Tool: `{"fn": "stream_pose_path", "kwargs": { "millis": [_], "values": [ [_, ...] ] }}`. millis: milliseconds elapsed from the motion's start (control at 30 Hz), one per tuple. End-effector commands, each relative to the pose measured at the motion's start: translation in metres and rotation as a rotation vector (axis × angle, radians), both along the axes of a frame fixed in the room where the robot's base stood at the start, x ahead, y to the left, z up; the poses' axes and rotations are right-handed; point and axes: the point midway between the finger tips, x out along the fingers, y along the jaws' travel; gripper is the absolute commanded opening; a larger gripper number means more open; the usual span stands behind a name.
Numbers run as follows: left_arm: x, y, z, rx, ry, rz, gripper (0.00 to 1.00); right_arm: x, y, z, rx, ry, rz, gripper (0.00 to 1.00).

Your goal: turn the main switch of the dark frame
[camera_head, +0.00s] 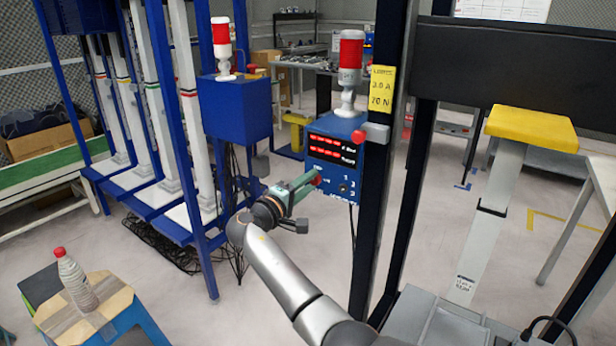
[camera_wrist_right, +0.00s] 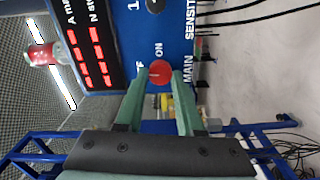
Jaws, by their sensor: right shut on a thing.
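The dark frame's blue control box (camera_head: 334,165) hangs on a dark post, with two red digit rows and a red-and-white lamp (camera_head: 350,62) on top. The main switch, a red round knob (camera_wrist_right: 159,73), sits on the blue panel near the labels ON and MAIN in the right wrist view. My right gripper (camera_head: 314,179) reaches the lower left of the box. Its green fingers (camera_wrist_right: 160,84) are shut on the red knob, one on each side. The fingers hide part of the lettering beside it. My left gripper is not in view.
A second blue box (camera_head: 235,106) with a lamp stands on the blue frame to the left. A yellow pad (camera_head: 532,128) on a white column is at the right. A bottle (camera_head: 76,280) stands on a stool at the lower left.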

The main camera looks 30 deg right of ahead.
Motion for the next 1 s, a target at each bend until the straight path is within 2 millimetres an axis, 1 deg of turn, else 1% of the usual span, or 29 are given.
{"fn": "stream_pose_path", "kwargs": {
  "millis": [33, 133, 400, 900, 933, 1000],
  "values": [
    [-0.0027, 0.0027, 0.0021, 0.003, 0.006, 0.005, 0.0, 0.0, -0.0007, 0.003, -0.013, 0.025, 0.0, 0.0],
    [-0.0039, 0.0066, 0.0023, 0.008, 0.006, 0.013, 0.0, 0.0, -0.001, 0.0021, -0.031, 0.073, -0.001, 0.0],
    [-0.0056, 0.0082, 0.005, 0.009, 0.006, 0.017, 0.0, 0.0001, -0.0007, 0.0008, -0.062, 0.143, 0.0, 0.0],
    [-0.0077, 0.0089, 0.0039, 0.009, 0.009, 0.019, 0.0, 0.0, -0.0008, 0.0, -0.067, 0.156, -0.001, 0.0],
    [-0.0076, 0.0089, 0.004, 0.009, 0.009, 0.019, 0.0, 0.0, -0.0008, 0.0, -0.067, 0.156, -0.001, 0.4],
    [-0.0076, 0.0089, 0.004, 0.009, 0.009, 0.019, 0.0, 0.0, -0.0008, -0.0001, -0.067, 0.156, -0.001, 0.48]
  ]
}}
